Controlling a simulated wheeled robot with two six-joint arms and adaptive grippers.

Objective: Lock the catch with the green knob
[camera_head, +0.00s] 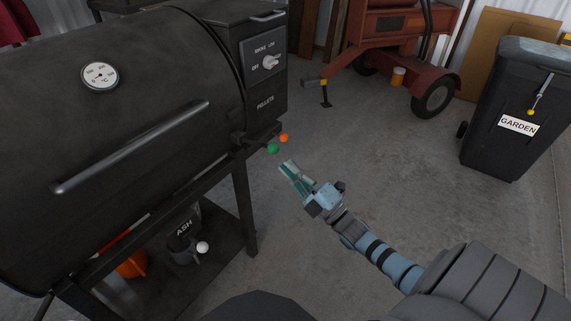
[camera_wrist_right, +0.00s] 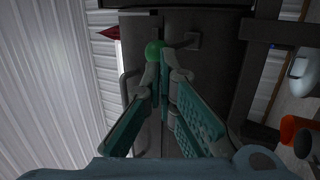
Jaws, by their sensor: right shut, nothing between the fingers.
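The green knob (camera_head: 272,149) sticks out at the right end of the black grill's (camera_head: 150,60) front, low on the body. An orange knob (camera_head: 283,138) sits just behind it. My right gripper (camera_head: 287,168) is shut and empty, a little below and to the right of the green knob. In the right wrist view the green knob (camera_wrist_right: 153,50) shows close beyond the shut fingertips (camera_wrist_right: 164,62); I cannot tell whether they touch it. The rest of the catch is dark and hard to make out. My left gripper is not in view.
A pellet hopper (camera_head: 264,75) with a dial stands behind the knobs. A long handle (camera_head: 130,148) runs along the grill front. A grill leg (camera_head: 244,205) stands below. A garden bin (camera_head: 515,110) and red machine (camera_head: 400,25) are farther off. The floor (camera_head: 370,130) between is clear.

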